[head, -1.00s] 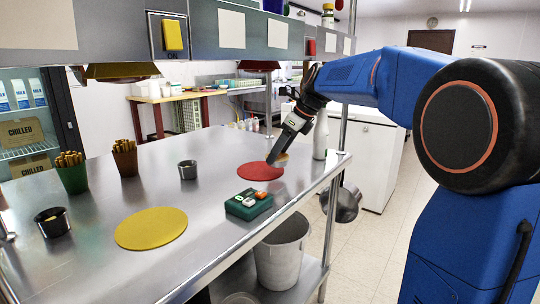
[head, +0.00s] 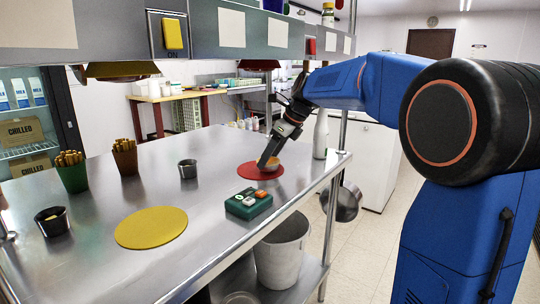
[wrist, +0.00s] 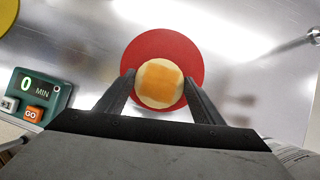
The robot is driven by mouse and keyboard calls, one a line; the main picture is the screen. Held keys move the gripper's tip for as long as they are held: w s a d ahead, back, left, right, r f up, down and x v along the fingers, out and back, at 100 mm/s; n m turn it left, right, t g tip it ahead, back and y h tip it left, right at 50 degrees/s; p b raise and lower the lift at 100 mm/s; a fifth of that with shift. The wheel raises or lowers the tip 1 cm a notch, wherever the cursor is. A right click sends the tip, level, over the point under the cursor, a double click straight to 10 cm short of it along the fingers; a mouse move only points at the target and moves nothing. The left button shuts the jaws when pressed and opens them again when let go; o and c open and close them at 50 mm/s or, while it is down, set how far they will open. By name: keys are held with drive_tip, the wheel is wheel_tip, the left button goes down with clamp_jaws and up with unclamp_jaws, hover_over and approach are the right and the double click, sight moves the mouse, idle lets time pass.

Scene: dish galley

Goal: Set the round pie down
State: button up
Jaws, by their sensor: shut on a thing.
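The round pie (wrist: 159,83) has a pale rim and an orange square top. It sits between the fingers of my gripper (wrist: 160,88), which is shut on it, over the red round mat (wrist: 160,45). In the head view the pie (head: 272,162) shows partly behind my gripper (head: 264,163), low at the red mat (head: 262,173). I cannot tell if the pie's underside touches the mat.
A green timer (head: 248,203) stands in front of the red mat, with a yellow round mat (head: 151,228) to the left. A white bottle (head: 320,136) stands close on the right. A small dark cup (head: 187,169) stands left. The steel counter between is clear.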

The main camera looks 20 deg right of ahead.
drive_tip(key=shift+f, duration=0.2)
drive_tip(key=o, duration=1.1)
drive_tip(key=shift+o, duration=0.2)
drive_tip(key=shift+r, duration=0.1)
drive_tip(key=shift+r, duration=0.35)
drive_tip(key=shift+s+d+r, duration=0.5)
drive_tip(key=shift+d+r, duration=0.1)
drive_tip(key=shift+r, duration=0.15)
drive_tip(key=s+d, duration=0.7)
drive_tip(key=d, duration=0.1)
drive_tip(key=shift+s, duration=0.3)
